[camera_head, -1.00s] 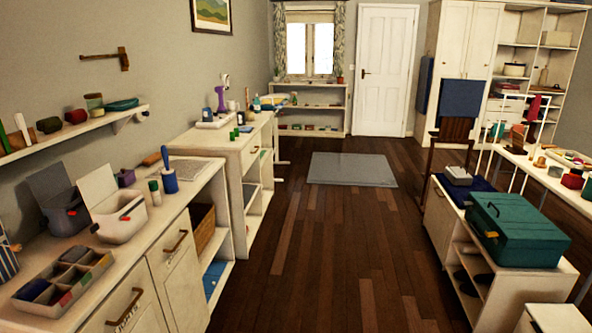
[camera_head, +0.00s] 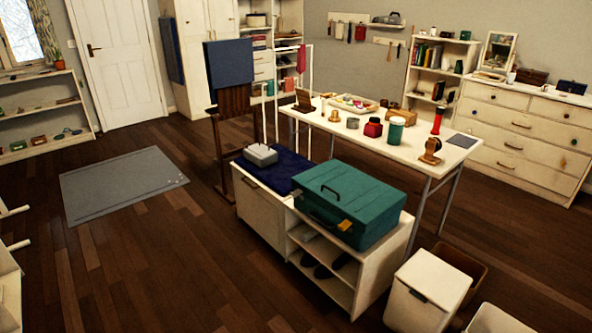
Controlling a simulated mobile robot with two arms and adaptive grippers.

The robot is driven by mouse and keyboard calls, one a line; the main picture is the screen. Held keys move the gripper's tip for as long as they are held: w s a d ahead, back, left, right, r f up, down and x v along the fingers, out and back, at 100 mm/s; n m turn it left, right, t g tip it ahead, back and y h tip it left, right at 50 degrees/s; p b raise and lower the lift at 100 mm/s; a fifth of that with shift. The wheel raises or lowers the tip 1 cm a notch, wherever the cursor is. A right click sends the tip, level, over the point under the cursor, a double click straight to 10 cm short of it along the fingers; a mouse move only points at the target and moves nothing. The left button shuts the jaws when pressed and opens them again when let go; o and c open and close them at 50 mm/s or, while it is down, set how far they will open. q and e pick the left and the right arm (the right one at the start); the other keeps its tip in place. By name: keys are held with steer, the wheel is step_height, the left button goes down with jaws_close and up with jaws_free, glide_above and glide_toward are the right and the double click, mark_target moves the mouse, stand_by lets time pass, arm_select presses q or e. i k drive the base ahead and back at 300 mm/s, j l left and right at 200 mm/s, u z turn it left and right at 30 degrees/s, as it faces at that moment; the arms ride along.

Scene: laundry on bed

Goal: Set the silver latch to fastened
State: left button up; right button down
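A teal case (camera_head: 365,203) with a dark carry handle (camera_head: 331,192) on its lid sits closed-looking on the low white cabinet. Neither of my grippers is in view.
The low white cabinet (camera_head: 262,203) also holds a grey device (camera_head: 260,154) on dark blue cloth. A white bin (camera_head: 425,293) stands at its right front. A white table (camera_head: 405,152) with several small items is behind.

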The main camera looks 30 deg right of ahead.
mark_target(295, 194)
steer(key=i+l, duration=0.25)
steer(key=i, duration=0.2)
steer(key=i+l+z, duration=0.15)
steer(key=i+l, duration=0.35)
steer(key=i, duration=0.35)
steer(key=i+l, duration=0.3)
steer(key=l+z, duration=0.05)
steer(key=l, duration=0.05)
